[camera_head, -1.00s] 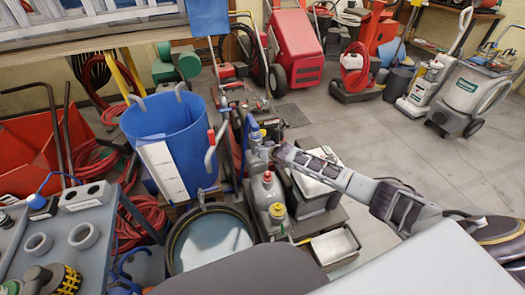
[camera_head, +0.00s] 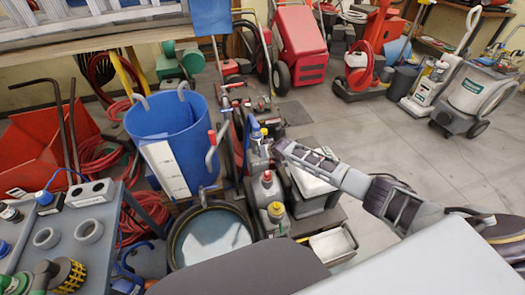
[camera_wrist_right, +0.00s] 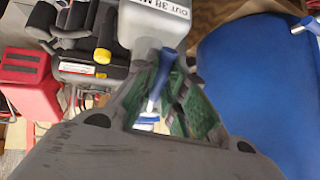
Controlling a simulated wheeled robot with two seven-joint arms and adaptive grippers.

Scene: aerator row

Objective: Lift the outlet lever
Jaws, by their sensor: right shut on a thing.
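The outlet lever (camera_wrist_right: 160,78) has a blue grip on a bright metal stem. It shows in the right wrist view below a grey block (camera_wrist_right: 155,22) with dark lettering that begins "OUT". My right gripper (camera_wrist_right: 158,100) has its green-padded fingers on either side of the lever and is shut on it. In the head view my right gripper (camera_head: 276,150) reaches in from the right to the grey fittings beside the blue bin. The lever is too small there to tell its angle. My left gripper is not in view.
A blue bin (camera_head: 190,135) stands left of the gripper, with a round basin (camera_head: 210,238) in front. Grey and red bottles (camera_head: 268,188) stand close below the gripper. A grey bench (camera_head: 95,255) with fittings is at the left. Open floor (camera_head: 400,150) lies to the right.

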